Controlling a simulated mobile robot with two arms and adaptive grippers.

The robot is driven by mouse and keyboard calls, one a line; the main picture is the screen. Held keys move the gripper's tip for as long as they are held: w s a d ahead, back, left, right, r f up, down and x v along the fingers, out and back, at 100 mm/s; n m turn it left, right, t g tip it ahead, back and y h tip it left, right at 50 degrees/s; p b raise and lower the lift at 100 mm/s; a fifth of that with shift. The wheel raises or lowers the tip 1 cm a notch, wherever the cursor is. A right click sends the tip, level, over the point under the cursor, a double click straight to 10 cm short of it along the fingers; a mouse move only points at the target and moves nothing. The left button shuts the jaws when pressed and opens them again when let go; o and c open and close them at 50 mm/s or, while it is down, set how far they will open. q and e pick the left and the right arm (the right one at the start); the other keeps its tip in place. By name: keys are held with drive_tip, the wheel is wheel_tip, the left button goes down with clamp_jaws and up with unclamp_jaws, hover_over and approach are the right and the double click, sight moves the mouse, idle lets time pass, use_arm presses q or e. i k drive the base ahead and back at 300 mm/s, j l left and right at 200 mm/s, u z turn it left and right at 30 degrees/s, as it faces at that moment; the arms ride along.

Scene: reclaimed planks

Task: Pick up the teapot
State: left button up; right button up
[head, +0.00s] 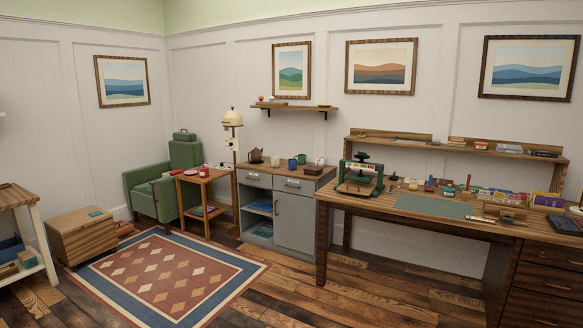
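A small dark brown teapot (256,156) stands upright on the wooden top of the grey cabinet (294,222), near its left end. It is far off and small in the head view. Neither of my grippers shows in the head view.
A wooden workbench (409,254) with a press (360,176) stands at right. A small side table (204,180) and green armchair (150,198) stand left of the cabinet. A patterned rug (165,268) covers open floor before them. A wooden chest (82,237) stands at left.

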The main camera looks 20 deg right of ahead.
sight(256, 155)
drive_tip(key=i+z, duration=0.35)
drive_tip(key=i, duration=3.7)
